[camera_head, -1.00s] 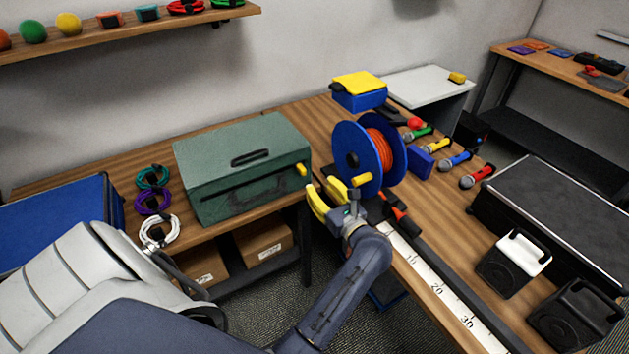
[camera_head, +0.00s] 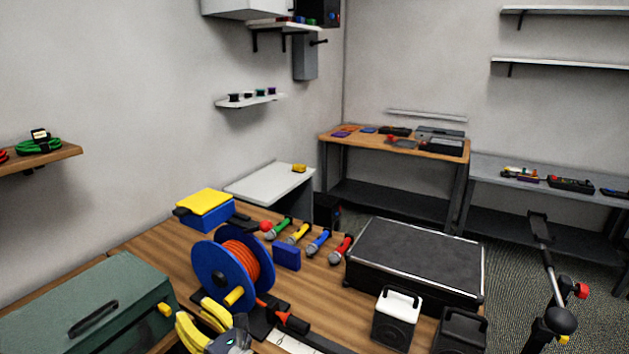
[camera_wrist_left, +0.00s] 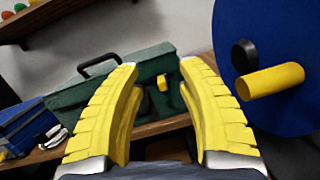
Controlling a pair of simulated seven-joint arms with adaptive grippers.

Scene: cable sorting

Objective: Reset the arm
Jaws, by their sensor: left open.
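My left gripper (camera_head: 208,322) has yellow fingers and sits at the bottom of the head view, in front of the cable reel. In the left wrist view its fingers (camera_wrist_left: 158,75) stand apart with nothing between them. The blue reel (camera_head: 237,271) with orange cable stands on the wooden table, just beyond my gripper. In the left wrist view the reel (camera_wrist_left: 275,40) fills the right side, with its yellow handle (camera_wrist_left: 270,82) near the right finger. The green toolbox (camera_head: 88,302) is left of my gripper, and it also shows behind the fingers (camera_wrist_left: 70,105).
Several microphones (camera_head: 318,242) and a blue block (camera_head: 286,257) lie beyond the reel. A black case (camera_head: 415,257) and a white-topped speaker (camera_head: 396,318) stand to the right. A yellow-topped blue box (camera_head: 207,210) is at the back left. Shelves and benches line the walls.

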